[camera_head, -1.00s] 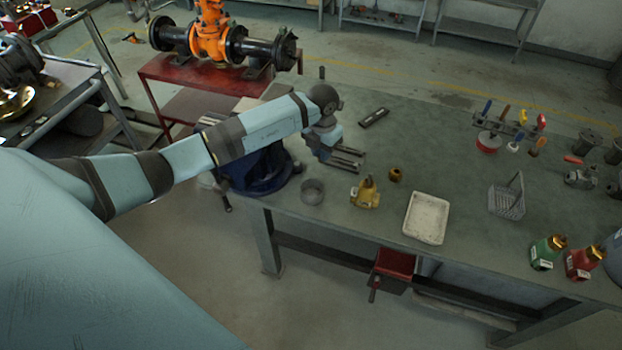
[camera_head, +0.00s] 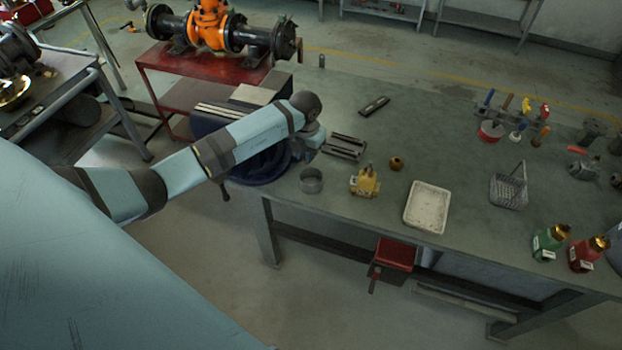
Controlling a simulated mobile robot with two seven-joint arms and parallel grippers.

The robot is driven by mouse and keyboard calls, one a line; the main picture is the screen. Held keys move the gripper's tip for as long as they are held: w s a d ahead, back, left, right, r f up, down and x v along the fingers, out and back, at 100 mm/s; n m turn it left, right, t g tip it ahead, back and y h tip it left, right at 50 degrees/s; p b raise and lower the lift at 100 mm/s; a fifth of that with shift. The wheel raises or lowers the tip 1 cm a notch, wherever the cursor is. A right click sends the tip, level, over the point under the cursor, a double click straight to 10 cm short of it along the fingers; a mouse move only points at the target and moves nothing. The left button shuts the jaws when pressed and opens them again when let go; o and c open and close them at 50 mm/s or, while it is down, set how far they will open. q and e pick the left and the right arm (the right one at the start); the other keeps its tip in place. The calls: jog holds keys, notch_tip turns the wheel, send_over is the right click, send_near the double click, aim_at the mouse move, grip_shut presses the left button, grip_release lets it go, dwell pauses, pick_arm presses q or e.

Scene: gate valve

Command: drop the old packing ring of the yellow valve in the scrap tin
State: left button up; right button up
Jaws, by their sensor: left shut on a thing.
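The yellow valve (camera_head: 366,183) stands on the workbench near its front edge, with its stem parts on top. A small brass round piece (camera_head: 397,163) lies to its right. The scrap tin (camera_head: 312,181), a grey round open can, stands left of the valve at the bench edge. My left gripper (camera_head: 347,147) is behind the tin and valve, its fingers pointing right and apart from both. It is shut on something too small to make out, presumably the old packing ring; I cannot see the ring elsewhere. My right gripper is not in view.
A white tray (camera_head: 427,207) lies right of the valve, then a wire basket (camera_head: 509,188). A tool rack (camera_head: 515,119) is behind. A blue vise (camera_head: 222,118) is partly behind my left arm. A dark flat object (camera_head: 374,106) lies behind my gripper.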

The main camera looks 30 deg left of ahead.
pick_arm(q)
jog(key=o, duration=0.8)
jog(key=shift+r, duration=0.1)
notch_tip(320, 180, up, 14)
jog(key=b, duration=0.2)
